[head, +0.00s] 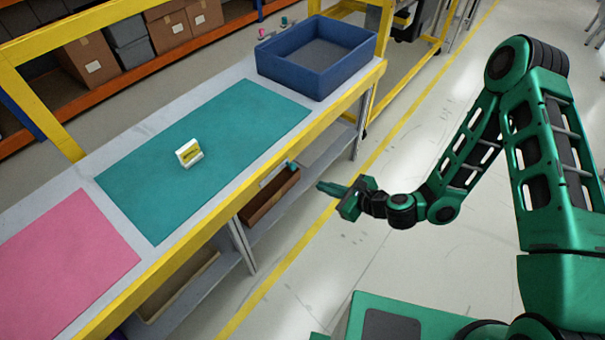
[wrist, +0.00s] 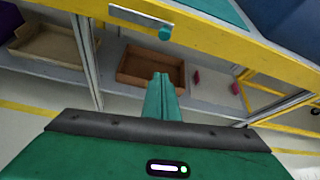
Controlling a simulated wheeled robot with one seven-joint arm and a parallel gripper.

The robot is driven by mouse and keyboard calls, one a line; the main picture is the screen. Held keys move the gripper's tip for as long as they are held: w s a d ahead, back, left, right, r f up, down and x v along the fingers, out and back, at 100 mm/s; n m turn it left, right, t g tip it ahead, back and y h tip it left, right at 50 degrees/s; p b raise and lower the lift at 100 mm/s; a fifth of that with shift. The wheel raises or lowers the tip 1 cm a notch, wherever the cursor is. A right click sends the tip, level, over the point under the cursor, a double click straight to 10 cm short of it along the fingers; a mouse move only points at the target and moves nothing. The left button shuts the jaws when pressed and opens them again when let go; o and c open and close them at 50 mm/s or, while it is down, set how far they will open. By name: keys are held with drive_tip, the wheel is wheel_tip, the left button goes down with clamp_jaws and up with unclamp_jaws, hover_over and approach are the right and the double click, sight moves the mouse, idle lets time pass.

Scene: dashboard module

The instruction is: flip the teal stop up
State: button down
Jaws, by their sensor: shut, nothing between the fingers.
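A teal knob (head: 292,166) sits at the right end of a pale flat bar (head: 273,175) at the table's front edge. The bar lies roughly along the rail. My gripper (head: 319,186) is shut and empty, in front of the table and a little right of the knob, apart from it. In the wrist view my fingertips (wrist: 160,76) point toward the knob, with a gap between.
A yellow rail (wrist: 232,39) runs along the table front. A brown open box (wrist: 150,67) stands on the lower shelf. On the table are a teal mat (head: 240,115), a white-and-yellow block (head: 189,153) and a blue bin (head: 316,57). The floor aisle is clear.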

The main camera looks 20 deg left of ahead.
drive_tip(key=shift+a+f, duration=0.1)
idle(0.3)
drive_tip(key=x, duration=1)
drive_tip(key=shift+s+a+r, duration=0.1)
drive_tip(key=shift+a+r, duration=0.05)
drive_tip(key=shift+r, duration=0.85)
drive_tip(key=shift+s+a+r, duration=0.15)
drive_tip(key=shift+r, duration=0.8)
drive_tip(key=shift+r, duration=0.1)
